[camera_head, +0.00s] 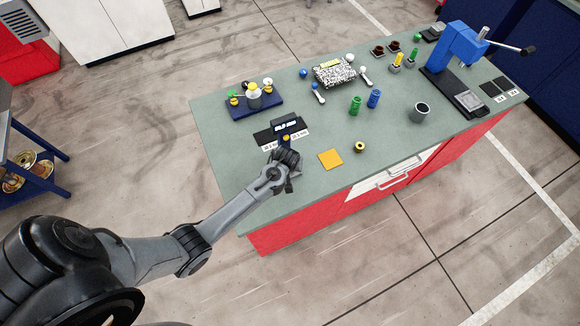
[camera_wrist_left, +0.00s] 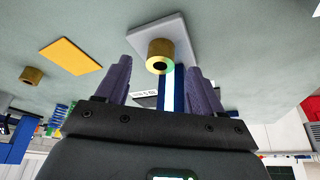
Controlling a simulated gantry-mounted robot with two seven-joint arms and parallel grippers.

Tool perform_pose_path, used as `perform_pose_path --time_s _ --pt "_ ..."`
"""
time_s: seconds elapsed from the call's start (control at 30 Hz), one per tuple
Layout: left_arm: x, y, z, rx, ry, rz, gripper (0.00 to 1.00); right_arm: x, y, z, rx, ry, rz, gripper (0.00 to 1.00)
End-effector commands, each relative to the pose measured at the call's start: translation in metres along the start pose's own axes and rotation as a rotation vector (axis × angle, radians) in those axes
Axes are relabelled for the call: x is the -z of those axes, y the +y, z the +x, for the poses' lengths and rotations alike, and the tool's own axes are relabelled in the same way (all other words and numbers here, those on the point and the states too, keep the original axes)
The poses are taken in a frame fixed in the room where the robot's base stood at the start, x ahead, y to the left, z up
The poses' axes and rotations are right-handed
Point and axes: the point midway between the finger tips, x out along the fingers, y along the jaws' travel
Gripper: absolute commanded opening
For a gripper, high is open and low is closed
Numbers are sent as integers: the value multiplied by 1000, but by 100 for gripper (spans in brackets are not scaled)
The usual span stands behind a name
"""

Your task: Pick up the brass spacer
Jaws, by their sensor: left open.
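A brass spacer (camera_wrist_left: 160,52), a short cylinder with a dark hole, sits on a pale grey plate (camera_wrist_left: 170,28) in the left wrist view. It also shows as a small brass spot (camera_head: 286,138) in the head view, just below a blue device with a lit display (camera_head: 286,124). My left gripper (camera_wrist_left: 158,66) is open and empty, its two purple-grey fingers on either side of the spacer with gaps; the spacer lies around or slightly beyond the tips. In the head view the wrist hides part of the gripper (camera_head: 286,153). My right gripper is not in view.
A second brass ring (camera_head: 360,146) stands beside a yellow square (camera_head: 330,159) on the grey-green bench (camera_head: 240,155). A blue tray (camera_head: 268,106) with small parts, green (camera_head: 355,105) and blue (camera_head: 374,98) cylinders, a grey cup (camera_head: 419,112) and a blue press (camera_head: 457,48) stand farther away.

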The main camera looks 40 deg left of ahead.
Motion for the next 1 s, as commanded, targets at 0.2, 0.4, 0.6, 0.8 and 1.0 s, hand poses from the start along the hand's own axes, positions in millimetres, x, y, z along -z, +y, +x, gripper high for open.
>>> perform_pose_path --time_s 0.2,0.4,0.6,0.8,1.0 --pt "0 0 22 1 -1 0 67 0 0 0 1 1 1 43" --pt "0 0 26 0 0 0 67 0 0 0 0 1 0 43" --pt "0 0 26 0 0 0 60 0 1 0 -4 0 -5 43" --pt "0 0 26 0 0 0 29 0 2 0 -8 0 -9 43" --pt "0 0 26 -1 1 0 0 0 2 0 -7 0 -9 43"
